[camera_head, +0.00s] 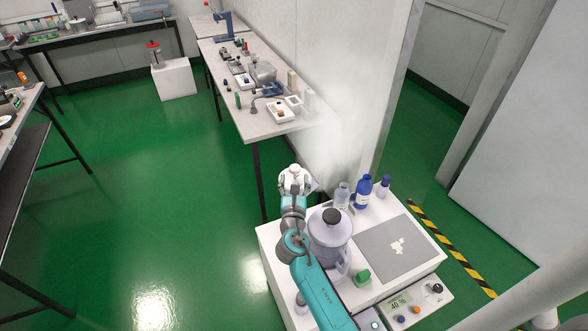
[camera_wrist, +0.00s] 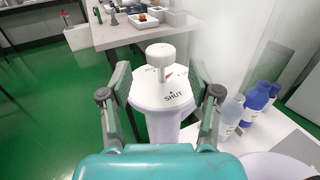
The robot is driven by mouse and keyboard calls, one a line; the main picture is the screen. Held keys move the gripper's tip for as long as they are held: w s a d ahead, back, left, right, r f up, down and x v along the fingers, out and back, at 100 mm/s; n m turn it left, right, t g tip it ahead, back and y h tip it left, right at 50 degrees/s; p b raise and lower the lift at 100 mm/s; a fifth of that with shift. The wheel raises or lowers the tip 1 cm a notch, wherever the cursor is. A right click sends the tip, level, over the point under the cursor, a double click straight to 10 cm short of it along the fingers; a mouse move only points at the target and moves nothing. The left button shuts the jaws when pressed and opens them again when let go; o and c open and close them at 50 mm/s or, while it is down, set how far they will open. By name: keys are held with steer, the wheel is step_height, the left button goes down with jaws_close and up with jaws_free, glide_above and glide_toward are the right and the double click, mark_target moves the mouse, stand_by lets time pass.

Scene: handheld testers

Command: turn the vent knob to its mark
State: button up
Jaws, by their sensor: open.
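The vent knob (camera_wrist: 161,53) is a white round cap on a short stem, upright on top of a pale housing (camera_wrist: 158,108). The housing's top face carries the word SHUT with a small dark mark on the near side, a small red mark right of the stem, and other lettering too small to read. My gripper (camera_wrist: 160,77) is open, its two grey fingers on the left and right of the knob and housing top, with gaps to the knob. In the head view my gripper is small at the end of my teal arm, near the white vent top (camera_head: 294,172).
A white bench (camera_head: 265,240) holds a lidded jug (camera_head: 330,237), a blue bottle (camera_head: 363,192), a clear bottle (camera_head: 341,196) and a green item (camera_head: 362,277). A long table (camera_head: 262,124) with small devices stands beyond. White haze hangs beside the wall. Green floor on the left is clear.

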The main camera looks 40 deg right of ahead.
mark_target(295, 172)
steer(key=x, duration=0.5)
steer(key=shift+w+d, duration=0.25)
steer(key=shift+d, duration=0.05)
steer(key=c, duration=1.1)
